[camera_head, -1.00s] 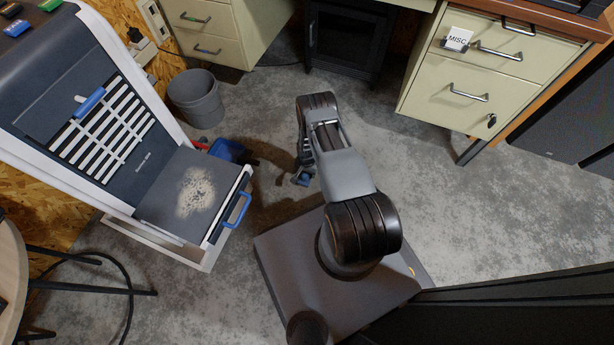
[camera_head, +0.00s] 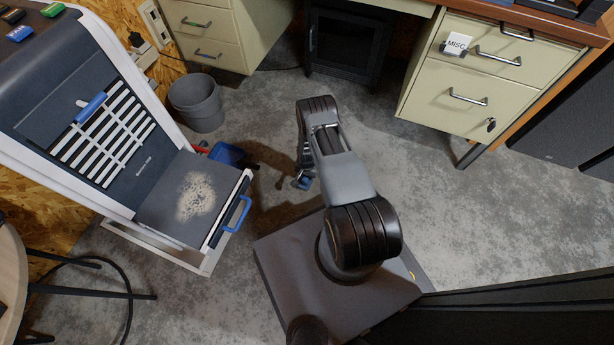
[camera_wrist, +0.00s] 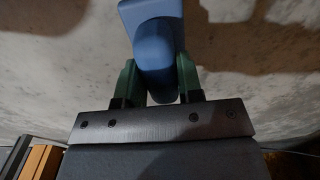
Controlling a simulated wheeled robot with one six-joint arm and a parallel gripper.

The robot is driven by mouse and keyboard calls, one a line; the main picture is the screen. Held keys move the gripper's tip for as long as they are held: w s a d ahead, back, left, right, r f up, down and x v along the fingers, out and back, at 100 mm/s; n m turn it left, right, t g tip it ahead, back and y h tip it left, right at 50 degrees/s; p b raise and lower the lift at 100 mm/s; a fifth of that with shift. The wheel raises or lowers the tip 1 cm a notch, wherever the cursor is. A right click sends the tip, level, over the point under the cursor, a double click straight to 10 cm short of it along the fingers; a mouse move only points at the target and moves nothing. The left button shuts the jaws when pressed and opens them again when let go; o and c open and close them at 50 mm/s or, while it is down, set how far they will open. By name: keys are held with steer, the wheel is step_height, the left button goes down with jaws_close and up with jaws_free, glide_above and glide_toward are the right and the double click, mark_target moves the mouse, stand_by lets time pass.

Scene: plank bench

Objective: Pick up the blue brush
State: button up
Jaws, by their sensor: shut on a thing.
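In the wrist view, my gripper (camera_wrist: 157,82) is shut on the blue brush (camera_wrist: 152,35). Most of the brush is hidden there by my arm. The bristles cannot be made out.
A machine with a sand-coloured patch on its platform (camera_head: 160,208) and a blue handle (camera_head: 238,214) stands at the left. A grey bin (camera_head: 197,103) and a blue dustpan (camera_head: 228,153) are behind it. Drawer cabinets (camera_head: 470,85) stand at the back. Floor right of my arm is clear.

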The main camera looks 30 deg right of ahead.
steer(key=shift+r, duration=0.45)
step_height(320, 180, up, 2)
steer(key=shift+r+p, duration=0.25)
steer(key=shift+p, duration=0.5)
steer(key=s+r+p, duration=0.7)
steer(key=s+r, duration=0.2)
steer(key=s, duration=0.5)
steer(key=shift+a+r, duration=0.2)
steer(key=shift+a, duration=0.1)
